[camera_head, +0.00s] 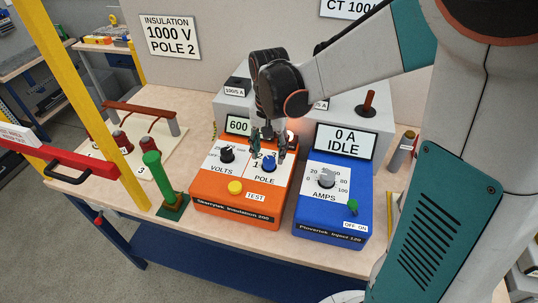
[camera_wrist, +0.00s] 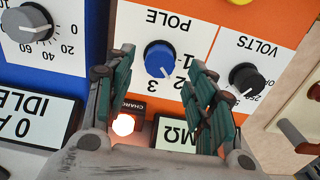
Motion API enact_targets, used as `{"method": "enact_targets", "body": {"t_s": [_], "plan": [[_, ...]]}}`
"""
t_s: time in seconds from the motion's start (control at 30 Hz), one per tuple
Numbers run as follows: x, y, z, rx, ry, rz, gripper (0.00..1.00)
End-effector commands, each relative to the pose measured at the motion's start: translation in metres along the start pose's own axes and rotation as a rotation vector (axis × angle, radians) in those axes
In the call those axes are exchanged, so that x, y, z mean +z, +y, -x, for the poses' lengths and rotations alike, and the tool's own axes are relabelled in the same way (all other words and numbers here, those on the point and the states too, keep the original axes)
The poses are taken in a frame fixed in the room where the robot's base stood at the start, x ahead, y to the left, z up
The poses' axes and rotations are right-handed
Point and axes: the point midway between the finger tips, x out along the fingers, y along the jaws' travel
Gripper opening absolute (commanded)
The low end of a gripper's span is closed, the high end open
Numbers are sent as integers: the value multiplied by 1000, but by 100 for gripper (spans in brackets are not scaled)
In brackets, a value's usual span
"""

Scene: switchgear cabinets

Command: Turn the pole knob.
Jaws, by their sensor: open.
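The pole knob is a round blue knob (camera_head: 269,164) on the white panel of the orange insulation tester (camera_head: 237,209). It also shows in the wrist view (camera_wrist: 159,57), with the numbers 1, 2 and 3 around it. A small pale mark on the knob's edge seems to face the 2, but it is too small to be sure. My gripper (camera_head: 268,152) is open just above the knob, pointing down. In the wrist view its two green-padded fingers stand on either side of the knob, with gaps to it. Nothing is between the pads.
A black volts knob (camera_head: 227,155) sits left of the pole knob, and a yellow test button (camera_head: 235,187) in front. The blue amps unit (camera_head: 332,212) stands close on the right, its display reading 0 A IDLE. A sign (camera_head: 170,37) reads INSULATION 1000 V POLE 2.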

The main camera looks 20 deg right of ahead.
Motion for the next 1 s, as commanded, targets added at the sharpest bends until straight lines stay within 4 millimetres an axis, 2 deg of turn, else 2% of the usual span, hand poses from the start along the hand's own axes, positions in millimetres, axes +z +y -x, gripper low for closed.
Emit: {"method": "enact_targets", "body": {"t_s": [0.2, 0.43, 0.6, 1.0], "plan": [[0, 0, 45, 0, 0, 0, 50], [0, 0, 79, 0, 0, 0, 50], [1, 0, 90, 0, 0, 0, 50], [3, 2, 91, -3, 4, 6, 50]]}}
